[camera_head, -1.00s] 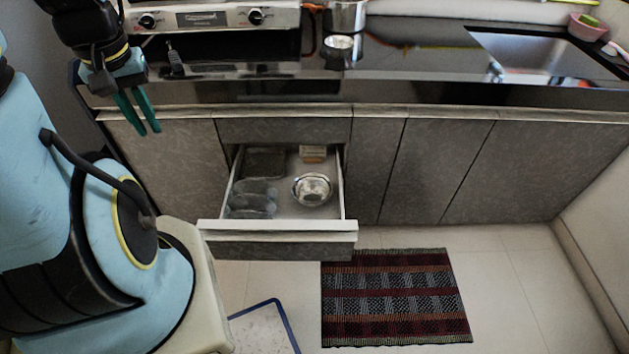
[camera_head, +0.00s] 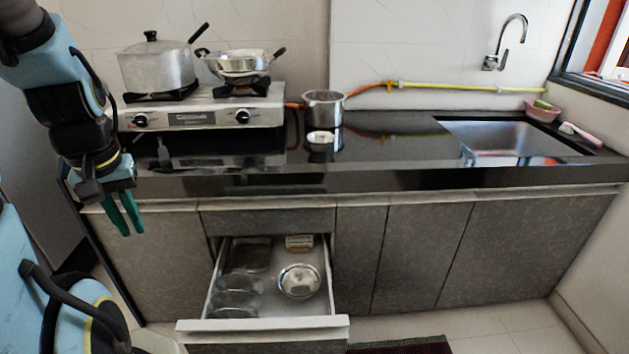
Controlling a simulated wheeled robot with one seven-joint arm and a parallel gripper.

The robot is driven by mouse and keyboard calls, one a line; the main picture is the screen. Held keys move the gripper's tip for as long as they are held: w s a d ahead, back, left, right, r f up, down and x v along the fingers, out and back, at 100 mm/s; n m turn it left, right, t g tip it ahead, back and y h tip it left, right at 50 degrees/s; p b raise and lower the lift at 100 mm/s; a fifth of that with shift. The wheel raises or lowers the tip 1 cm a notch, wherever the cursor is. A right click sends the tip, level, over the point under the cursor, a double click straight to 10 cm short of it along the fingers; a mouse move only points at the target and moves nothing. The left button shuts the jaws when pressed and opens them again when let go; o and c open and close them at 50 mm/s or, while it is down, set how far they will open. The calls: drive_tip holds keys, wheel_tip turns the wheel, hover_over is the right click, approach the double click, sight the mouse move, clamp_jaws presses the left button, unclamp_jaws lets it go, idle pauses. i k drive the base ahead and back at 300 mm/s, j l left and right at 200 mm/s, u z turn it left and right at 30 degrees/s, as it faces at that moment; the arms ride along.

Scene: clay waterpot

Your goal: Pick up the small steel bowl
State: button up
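A round shiny steel bowl (camera_head: 299,281) sits in the right half of the open drawer. A smaller pale or metallic round dish (camera_head: 320,138) stands on the dark counter just in front of a steel pot (camera_head: 324,108); I cannot tell its material. My gripper (camera_head: 131,231) hangs at the left, with two green fingers pointing down and a gap between them. It is open and empty. It appears in front of the left cabinets, left of the drawer and apart from both the bowl and the dish.
The open drawer (camera_head: 262,325) also holds dark glass-like bowls (camera_head: 238,290), a dark tray (camera_head: 250,253) and a small box (camera_head: 299,242). A stove (camera_head: 205,112) carries a lidded pot (camera_head: 157,68) and a pan (camera_head: 240,63). The sink (camera_head: 520,137) is at right.

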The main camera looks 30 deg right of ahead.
sight(320, 140)
drive_tip(key=u, duration=0.45)
drive_tip(key=k+l+u, duration=0.15)
drive_tip(key=l+u, duration=0.3)
drive_tip(key=k+l+u, duration=0.25)
drive_tip(key=u, duration=0.2)
drive_tip(key=k+l+u, duration=0.35)
drive_tip(key=k+l, duration=0.75)
drive_tip(key=k, duration=0.1)
